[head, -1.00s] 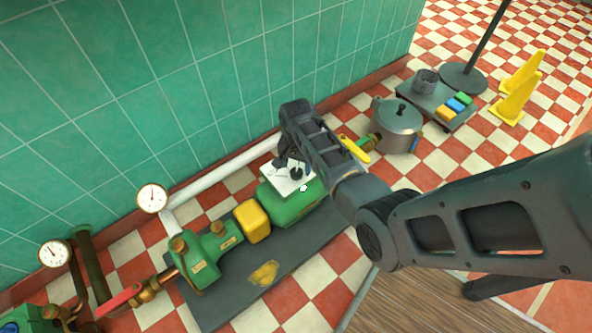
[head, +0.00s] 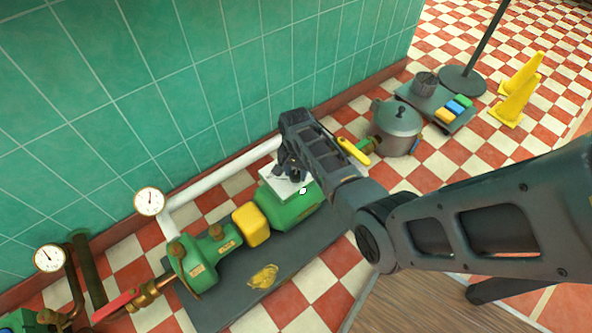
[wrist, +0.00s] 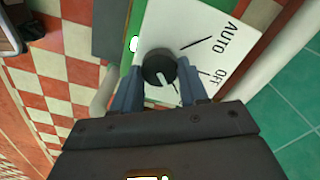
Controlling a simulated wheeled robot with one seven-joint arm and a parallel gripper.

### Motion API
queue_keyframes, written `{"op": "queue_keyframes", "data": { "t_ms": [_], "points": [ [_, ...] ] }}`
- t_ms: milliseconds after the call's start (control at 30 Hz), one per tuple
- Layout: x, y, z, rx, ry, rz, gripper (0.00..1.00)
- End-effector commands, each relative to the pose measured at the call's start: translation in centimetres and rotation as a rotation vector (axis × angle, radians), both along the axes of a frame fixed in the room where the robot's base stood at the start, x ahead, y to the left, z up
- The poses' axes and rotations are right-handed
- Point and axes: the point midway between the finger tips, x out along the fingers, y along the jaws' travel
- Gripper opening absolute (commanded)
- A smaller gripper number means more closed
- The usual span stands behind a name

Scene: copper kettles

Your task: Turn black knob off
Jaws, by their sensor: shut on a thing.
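The black knob (wrist: 157,66) is round with a white pointer mark and sits on a white panel (wrist: 200,22). The panel is printed AUTO and OFF, with a black tick beside each word. The pointer slants down and right in the wrist view, not in line with the OFF tick. My gripper (wrist: 160,82) has one finger on each side of the knob and is shut on it. In the head view my gripper (head: 291,172) is down at the panel (head: 272,182) on top of the green pump motor (head: 290,210), largely hiding the knob.
A yellow box (head: 251,225) and a green pump (head: 200,262) with a red-handled valve (head: 118,304) stand left of the motor. A white pipe (head: 215,180) runs behind, near the tiled wall. A metal kettle (head: 397,130) stands to the right.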

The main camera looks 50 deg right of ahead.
Motion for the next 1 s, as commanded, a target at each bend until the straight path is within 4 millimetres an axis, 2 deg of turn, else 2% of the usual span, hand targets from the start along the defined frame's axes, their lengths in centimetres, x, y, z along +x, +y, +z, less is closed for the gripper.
{"op": "queue_keyframes", "data": {
  "t_ms": [33, 100, 467, 1000],
  "points": [
    [-0.02, 0.00, 0.00, 0.000, 0.000, 0.000, 0.20],
    [-0.02, 0.00, 0.00, 0.000, 0.000, 0.000, 0.13],
    [-0.04, 0.02, 0.11, 0.000, 0.002, 0.063, 0.13],
    [0.01, 0.07, 0.15, 0.001, 0.002, 0.479, 0.13]
  ]
}}
